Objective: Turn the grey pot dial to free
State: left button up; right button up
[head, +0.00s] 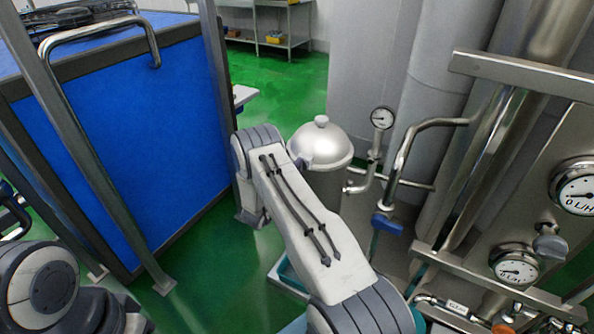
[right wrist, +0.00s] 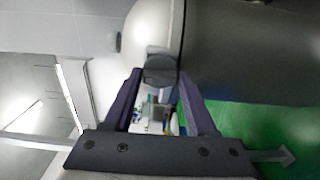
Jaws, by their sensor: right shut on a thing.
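The pot (head: 318,150) is silver with a domed lid and a round knob on top. It stands just right of my right forearm in the head view, which hides most of its body. In the right wrist view the pot (right wrist: 250,45) lies sideways across the top. A dark grey round dial (right wrist: 160,69) sits on its near side, by the lid's edge. My right gripper (right wrist: 158,78) has its two fingertips on either side of the dial and is shut on it. The dial's setting cannot be read. My left gripper is out of view.
A blue panelled frame (head: 120,130) with metal rails stands at left. Steel pipes, a small gauge (head: 382,118) and a blue valve handle (head: 387,224) are close right of the pot. A panel with larger gauges (head: 577,192) is at far right. Green floor lies open behind.

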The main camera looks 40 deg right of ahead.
jog(key=o, duration=1.3)
jog(key=b+v, duration=0.1)
jog(key=v, duration=0.9)
jog(key=shift+s+a, duration=0.1)
jog(key=shift+a, duration=0.05)
